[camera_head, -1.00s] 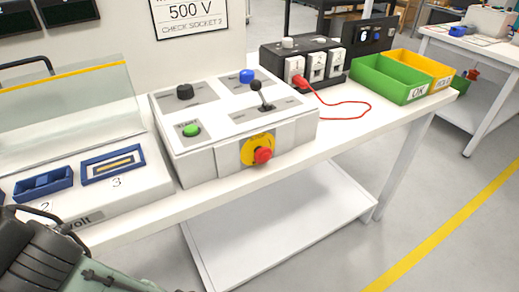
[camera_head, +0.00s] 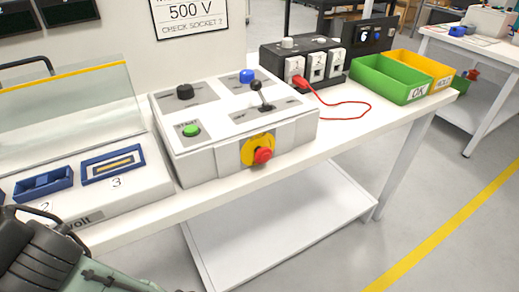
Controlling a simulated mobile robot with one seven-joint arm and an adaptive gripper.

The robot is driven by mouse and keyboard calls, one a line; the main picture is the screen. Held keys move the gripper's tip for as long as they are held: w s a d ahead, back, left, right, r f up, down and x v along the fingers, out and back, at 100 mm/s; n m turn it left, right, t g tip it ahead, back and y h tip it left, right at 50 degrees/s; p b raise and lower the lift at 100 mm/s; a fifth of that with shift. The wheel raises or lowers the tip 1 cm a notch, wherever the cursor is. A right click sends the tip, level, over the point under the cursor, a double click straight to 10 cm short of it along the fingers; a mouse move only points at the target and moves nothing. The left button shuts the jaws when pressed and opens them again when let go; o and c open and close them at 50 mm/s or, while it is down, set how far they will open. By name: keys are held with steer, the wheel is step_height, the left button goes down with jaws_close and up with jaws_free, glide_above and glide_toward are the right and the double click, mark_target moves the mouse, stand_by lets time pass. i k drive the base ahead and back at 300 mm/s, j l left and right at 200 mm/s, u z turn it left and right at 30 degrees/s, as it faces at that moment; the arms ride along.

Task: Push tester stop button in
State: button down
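The red stop button (camera_head: 263,155) sits on a round yellow plate (camera_head: 251,148) on the front face of the white tester box (camera_head: 200,160). The button stands out from the plate. From this angle I cannot tell whether it is latched. The box top carries a green START button (camera_head: 191,130), a black knob (camera_head: 184,91), a blue button (camera_head: 247,76) and a black lever (camera_head: 261,97). Part of my own body shows at the lower left, apart from the stop button. My gripper's fingertips are not in view.
A black socket unit (camera_head: 308,64) with a red cable (camera_head: 345,108) stands behind right. Green (camera_head: 397,82) and yellow (camera_head: 424,66) bins are at the far right end. A panel with blue-framed slots (camera_head: 113,165) is left. Space before the button is clear above a lower shelf (camera_head: 280,225).

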mark_target(265, 157)
steer(key=k+l+z, duration=0.45)
steer(key=l, duration=0.25)
steer(key=l+z, duration=0.25)
steer(key=l, duration=0.15)
